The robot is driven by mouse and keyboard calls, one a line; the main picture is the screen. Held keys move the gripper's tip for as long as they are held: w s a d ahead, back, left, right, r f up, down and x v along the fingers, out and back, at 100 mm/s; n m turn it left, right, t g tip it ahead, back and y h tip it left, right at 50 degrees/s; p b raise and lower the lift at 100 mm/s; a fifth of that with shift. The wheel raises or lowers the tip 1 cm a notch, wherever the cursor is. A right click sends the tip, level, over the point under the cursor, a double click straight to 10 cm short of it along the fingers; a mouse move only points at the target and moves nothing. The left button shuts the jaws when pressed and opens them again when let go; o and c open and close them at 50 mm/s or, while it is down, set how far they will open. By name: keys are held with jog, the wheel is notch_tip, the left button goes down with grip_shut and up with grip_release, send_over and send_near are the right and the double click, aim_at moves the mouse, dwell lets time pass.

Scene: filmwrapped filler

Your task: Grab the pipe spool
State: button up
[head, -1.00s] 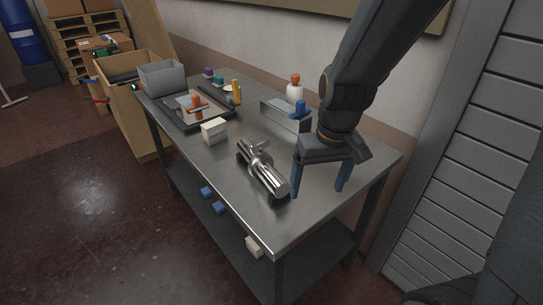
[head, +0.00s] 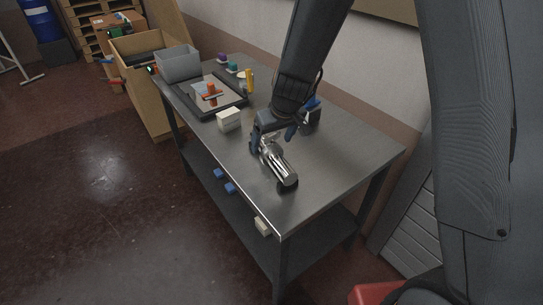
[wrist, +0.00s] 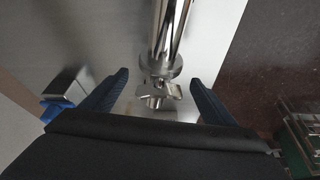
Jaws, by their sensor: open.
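In the wrist view my gripper (wrist: 160,90) is open, with one blue-tipped finger on each side of the spool's fitting. I cannot see either finger touching it.
A cream block (head: 229,120) stands left of the gripper. A dark tray (head: 232,103) with an orange-handled tool and a grey bin (head: 178,64) are farther back. A metal bracket and blue item (wrist: 66,92) lie left of the fingers. The bench's front right is clear.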

jog(key=shift+b+x, duration=0.3)
jog(key=shift+x, duration=1.1)
jog(key=shift+c, duration=0.3)
jog(key=c, duration=1.9)
jog(key=shift+o, duration=0.2)
jog(key=shift+r, duration=0.1)
